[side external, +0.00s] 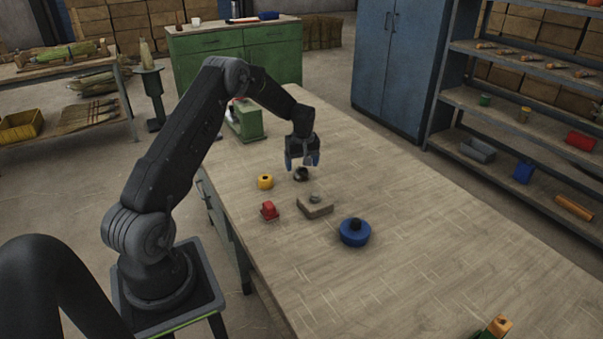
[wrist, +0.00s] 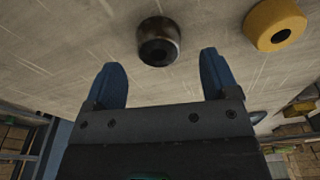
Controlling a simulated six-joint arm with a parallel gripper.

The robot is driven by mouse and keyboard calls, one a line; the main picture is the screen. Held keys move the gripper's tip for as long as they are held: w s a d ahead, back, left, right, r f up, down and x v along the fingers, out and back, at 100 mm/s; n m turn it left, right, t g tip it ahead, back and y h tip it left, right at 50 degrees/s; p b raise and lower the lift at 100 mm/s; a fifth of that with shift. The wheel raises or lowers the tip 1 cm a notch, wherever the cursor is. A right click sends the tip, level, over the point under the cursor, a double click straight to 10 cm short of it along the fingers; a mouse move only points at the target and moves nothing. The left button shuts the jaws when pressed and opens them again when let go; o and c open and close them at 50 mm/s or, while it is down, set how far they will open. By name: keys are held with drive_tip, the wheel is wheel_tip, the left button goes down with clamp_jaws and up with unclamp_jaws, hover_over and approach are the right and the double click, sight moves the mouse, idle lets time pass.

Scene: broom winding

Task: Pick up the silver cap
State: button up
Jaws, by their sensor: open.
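My gripper (side external: 302,163) is open and empty, pointing down above the table. In the wrist view its two blue fingers (wrist: 161,66) stand apart. A dark, shiny metal cap (side external: 301,175) with a hole in its top sits on the table just below the fingers. In the wrist view the cap (wrist: 158,42) lies beyond the gap between the fingertips, apart from both. A small grey, silver-looking piece (side external: 316,198) rests on a square wooden block (side external: 315,208) in front of it. I cannot tell for sure which of the two is the silver cap.
A yellow ring (side external: 265,182) lies left of the dark cap; it also shows in the wrist view (wrist: 275,25). A red piece (side external: 269,211) and a blue round part (side external: 355,233) lie nearer. A green machine (side external: 245,121) stands behind. The table's right side is largely clear.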

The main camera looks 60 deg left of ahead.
sight(302, 170)
drive_tip(key=shift+w+a+f, duration=0.1)
drive_tip(key=shift+a+f, duration=0.1)
drive_tip(key=shift+f, duration=1.65)
drive_tip(key=c, duration=1)
drive_tip(key=shift+o, duration=0.2)
